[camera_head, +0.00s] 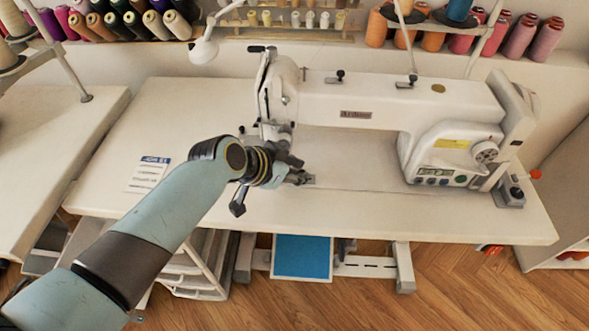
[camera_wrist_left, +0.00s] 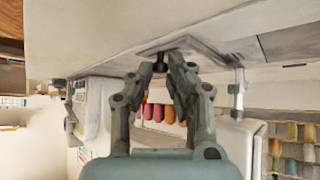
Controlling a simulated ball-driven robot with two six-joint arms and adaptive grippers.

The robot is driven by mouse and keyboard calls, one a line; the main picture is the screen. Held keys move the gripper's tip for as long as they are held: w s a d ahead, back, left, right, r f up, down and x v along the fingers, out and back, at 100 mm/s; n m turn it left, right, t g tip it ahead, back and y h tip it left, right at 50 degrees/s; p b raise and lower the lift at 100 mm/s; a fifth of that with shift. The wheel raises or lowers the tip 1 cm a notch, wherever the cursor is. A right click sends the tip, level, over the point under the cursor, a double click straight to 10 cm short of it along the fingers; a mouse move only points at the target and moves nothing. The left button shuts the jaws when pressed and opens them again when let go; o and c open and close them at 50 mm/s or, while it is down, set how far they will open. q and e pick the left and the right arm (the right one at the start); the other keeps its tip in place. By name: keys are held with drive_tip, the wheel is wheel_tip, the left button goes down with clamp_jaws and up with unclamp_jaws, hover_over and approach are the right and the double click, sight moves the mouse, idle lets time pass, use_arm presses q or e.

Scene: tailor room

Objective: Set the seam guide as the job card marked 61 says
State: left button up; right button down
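The job card (camera_head: 148,173) is a white sheet with a blue header, flat on the table's left part. Its print is too small to read. The sewing machine (camera_head: 385,103) stands on the table. My left gripper (camera_head: 298,172) is low at the needle end, by the metal plate (camera_head: 308,181). In the left wrist view, its fingers (camera_wrist_left: 160,68) close in on a small dark knob (camera_wrist_left: 160,66), seemingly the seam guide's, which fills the gap between the tips. The guide's body is mostly hidden in the head view. My right gripper is out of view.
The white table (camera_head: 400,215) has free room at the front and left. The machine's arm and head (camera_head: 275,90) stand close above and behind my gripper. A lamp (camera_head: 204,50) and thread spools (camera_head: 375,28) are behind. A blue pedal (camera_head: 302,257) is below.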

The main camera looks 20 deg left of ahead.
use_arm(q)
drive_tip(key=o, duration=0.4)
drive_tip(key=shift+o, duration=0.2)
drive_tip(key=v, duration=1.2)
drive_tip(key=shift+d, duration=0.1)
